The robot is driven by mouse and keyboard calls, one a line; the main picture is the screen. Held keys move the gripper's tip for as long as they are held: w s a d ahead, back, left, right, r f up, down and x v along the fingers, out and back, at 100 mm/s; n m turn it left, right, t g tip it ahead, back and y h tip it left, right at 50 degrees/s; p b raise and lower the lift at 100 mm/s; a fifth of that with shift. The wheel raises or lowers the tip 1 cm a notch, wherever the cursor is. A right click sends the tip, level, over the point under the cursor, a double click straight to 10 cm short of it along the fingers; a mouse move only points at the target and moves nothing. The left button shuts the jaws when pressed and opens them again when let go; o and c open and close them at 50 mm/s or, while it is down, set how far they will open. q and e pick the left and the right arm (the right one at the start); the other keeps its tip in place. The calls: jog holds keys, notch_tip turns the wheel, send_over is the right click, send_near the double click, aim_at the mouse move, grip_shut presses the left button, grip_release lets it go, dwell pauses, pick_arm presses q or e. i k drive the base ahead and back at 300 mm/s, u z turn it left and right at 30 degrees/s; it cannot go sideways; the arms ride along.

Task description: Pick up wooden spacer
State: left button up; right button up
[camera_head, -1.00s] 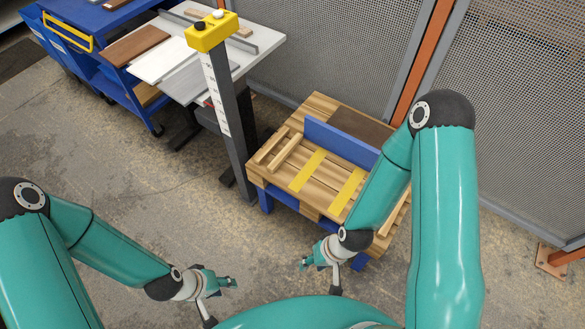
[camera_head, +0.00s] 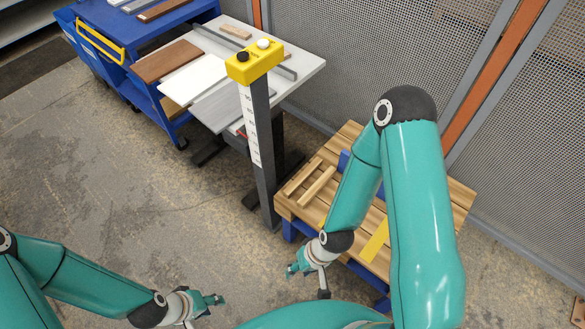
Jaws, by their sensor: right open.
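Two light wooden spacer strips (camera_head: 304,175) (camera_head: 318,186) lie side by side, apart, on the left end of a wooden pallet (camera_head: 292,206). A small wooden block (camera_head: 236,32) lies on the back of the grey-white table. My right gripper (camera_head: 291,270) is open and empty, in front of the pallet's near edge and apart from the strips. My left gripper (camera_head: 221,299) is at the bottom, over the floor, far from the wood. Its fingers are too small to judge, and nothing shows in it. My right arm hides part of the pallet.
A grey post with a yellow button box (camera_head: 254,62) stands between table and pallet. The table (camera_head: 305,72) holds brown, white and grey boards. A blue cart (camera_head: 180,100) stands at the upper left. A mesh fence (camera_head: 390,50) closes the back. The floor at left is clear.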

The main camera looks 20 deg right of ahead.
aim_at(316, 188)
jog(key=z, duration=0.05)
jog(key=i, duration=1)
jog(key=z, duration=0.35)
